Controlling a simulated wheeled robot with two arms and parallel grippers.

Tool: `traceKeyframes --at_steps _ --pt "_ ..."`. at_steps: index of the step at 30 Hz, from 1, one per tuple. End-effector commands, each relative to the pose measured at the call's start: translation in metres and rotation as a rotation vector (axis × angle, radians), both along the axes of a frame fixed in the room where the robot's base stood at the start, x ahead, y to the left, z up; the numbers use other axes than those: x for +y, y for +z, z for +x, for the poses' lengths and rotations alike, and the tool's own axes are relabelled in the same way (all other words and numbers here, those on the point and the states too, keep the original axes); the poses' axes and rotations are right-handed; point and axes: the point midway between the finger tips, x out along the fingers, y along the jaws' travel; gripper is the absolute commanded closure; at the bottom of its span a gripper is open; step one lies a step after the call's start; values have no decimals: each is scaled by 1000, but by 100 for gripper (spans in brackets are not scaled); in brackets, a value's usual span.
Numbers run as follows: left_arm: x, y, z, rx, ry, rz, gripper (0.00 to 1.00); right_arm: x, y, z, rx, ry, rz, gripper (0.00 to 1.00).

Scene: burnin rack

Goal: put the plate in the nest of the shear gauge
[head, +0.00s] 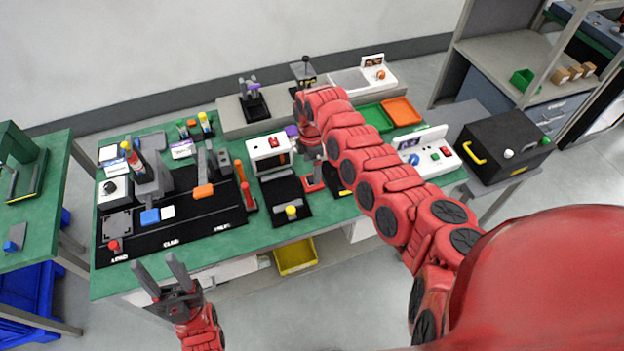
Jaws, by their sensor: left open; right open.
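My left gripper (158,263) is open and empty, in front of the green bench's near left edge, fingers pointing up. My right arm reaches across the bench; its gripper (312,158) is over the middle, partly hidden by the arm, and what is between its fingers does not show. I cannot tell for certain which fixture is the shear gauge or which piece is the plate. A small white square piece (168,212) lies beside a blue block (150,216) on the black mat. A black fixture with a grey bar and yellow knob (291,211) stands near the bench front.
The green bench (215,244) is crowded with fixtures. A white box with a red switch (264,147) stands mid-bench. Green (373,117) and orange (402,111) trays lie at the back right. A yellow bin (296,256) is below the front edge. A black case (500,143) stands right.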

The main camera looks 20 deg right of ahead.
Motion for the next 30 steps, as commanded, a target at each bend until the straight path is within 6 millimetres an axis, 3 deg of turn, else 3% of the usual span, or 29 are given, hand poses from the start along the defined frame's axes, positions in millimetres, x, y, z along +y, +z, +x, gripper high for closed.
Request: traceKeyframes --at_steps 8,15,26,30 --pt "0 11 0 0 0 0 50 0 -20 -3 5 1 0 0" --pt "0 8 0 0 0 0 50 0 -55 -4 1 2 -1 0" --pt "0 8 0 0 0 0 50 -1 -61 -3 -2 0 1 0" --pt "0 8 0 0 0 0 50 -1 -61 -3 -1 -1 1 25"
